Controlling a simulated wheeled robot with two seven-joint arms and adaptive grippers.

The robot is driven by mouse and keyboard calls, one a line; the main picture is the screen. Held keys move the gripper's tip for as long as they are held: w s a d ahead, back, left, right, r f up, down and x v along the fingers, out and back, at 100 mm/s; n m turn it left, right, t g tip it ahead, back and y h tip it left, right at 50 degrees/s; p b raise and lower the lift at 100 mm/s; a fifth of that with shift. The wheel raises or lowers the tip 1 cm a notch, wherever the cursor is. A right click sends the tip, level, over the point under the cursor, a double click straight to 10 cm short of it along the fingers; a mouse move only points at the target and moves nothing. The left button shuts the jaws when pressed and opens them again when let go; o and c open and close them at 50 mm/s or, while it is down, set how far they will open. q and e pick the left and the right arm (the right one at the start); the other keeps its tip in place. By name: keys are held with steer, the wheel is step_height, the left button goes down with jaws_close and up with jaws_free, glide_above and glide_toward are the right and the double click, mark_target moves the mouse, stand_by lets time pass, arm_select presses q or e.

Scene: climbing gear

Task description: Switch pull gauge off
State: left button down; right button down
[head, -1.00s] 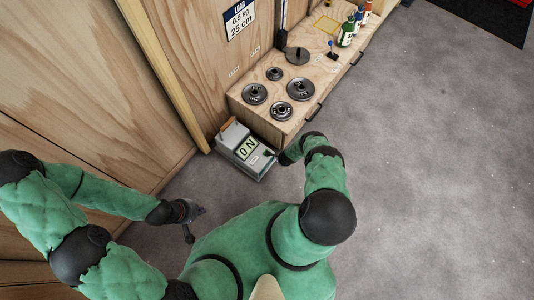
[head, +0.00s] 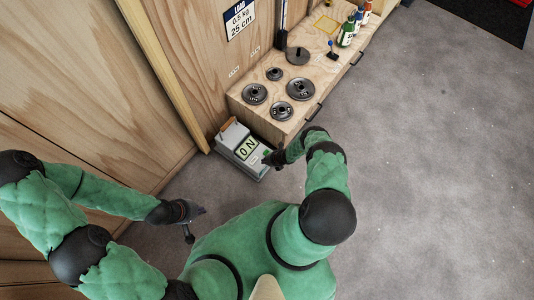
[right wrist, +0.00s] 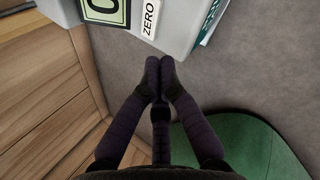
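The pull gauge (head: 232,135) is a grey box on the floor at the end of the wooden bench. A large label or display (head: 247,148) on it reads ON. In the right wrist view the gauge (right wrist: 182,28) fills the top edge, with a white ZERO button (right wrist: 151,18) and part of the display (right wrist: 103,10). My right gripper (head: 270,159) is at the gauge's right side; in its wrist view the fingertips (right wrist: 160,72) are together, with nothing between them, just below the gauge. My left gripper (head: 197,222) is open and empty over the floor.
Wooden wall panels (head: 90,75) stand at left. The grey floor at right is clear.

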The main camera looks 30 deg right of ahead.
steer(key=w+d+r+m+t, duration=0.1)
steer(key=w+r+m+t, duration=0.15)
steer(key=m, duration=0.35)
steer(key=r+m+t+h, duration=0.2)
steer(key=m+h, duration=0.1)
steer(key=m, duration=0.4)
glide_above(268, 151)
steer(key=s+a, duration=0.1)
steer(key=s, duration=0.1)
steer(key=shift+w+f+g, duration=0.2)
steer(key=shift+f+g, duration=0.05)
step_height(268, 151, down, 7)
steer(key=b, duration=0.5)
steer(key=shift+r, duration=0.2)
steer(key=shift+f, duration=1.1)
steer(key=shift+f, duration=0.1)
steer(key=shift+f, duration=0.3)
